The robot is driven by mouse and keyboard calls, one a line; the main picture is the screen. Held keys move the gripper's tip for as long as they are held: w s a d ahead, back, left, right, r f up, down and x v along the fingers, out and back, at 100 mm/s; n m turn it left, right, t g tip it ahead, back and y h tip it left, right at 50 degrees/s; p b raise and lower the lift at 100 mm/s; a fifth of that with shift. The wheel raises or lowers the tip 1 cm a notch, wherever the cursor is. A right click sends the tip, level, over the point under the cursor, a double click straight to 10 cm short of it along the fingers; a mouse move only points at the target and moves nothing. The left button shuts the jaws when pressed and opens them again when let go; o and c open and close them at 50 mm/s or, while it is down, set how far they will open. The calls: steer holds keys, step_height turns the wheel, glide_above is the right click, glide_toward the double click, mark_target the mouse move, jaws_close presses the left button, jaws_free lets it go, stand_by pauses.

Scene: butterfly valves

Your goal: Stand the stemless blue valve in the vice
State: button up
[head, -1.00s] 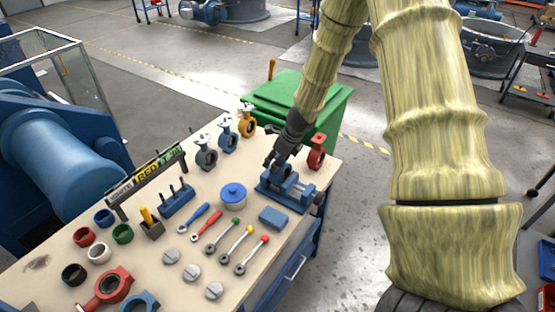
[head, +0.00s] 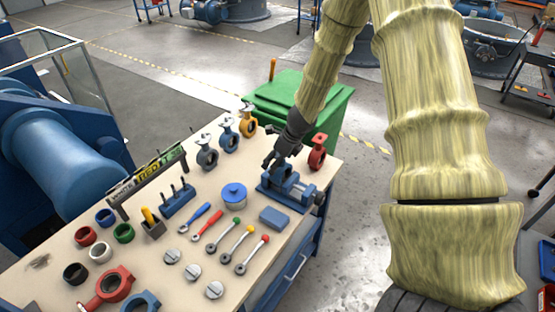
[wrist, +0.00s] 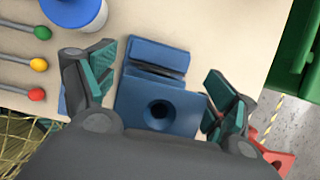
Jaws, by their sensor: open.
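The blue vice (head: 290,190) sits at the right end of the bench. My gripper (head: 272,160) is over it, pointing down, open and empty. In the wrist view the vice (wrist: 158,106) lies between the spread fingers of my gripper (wrist: 158,92); its block has a round dark hole, and I see no valve in its jaws. A blue valve body (head: 142,302) lies at the near left edge of the bench, partly cut off by the frame. Another blue valve (head: 228,140) stands at the back with a fitting on top.
Grey (head: 207,157) and orange (head: 248,124) valves stand at the back; a red valve (head: 317,156) stands beyond the vice. A blue round pot (head: 233,195), several lever handles (head: 243,240) and a blue block (head: 274,217) lie left of it. A green cabinet (head: 330,105) is behind.

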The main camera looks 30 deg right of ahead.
steer(key=v, duration=1.2)
stand_by(0.4)
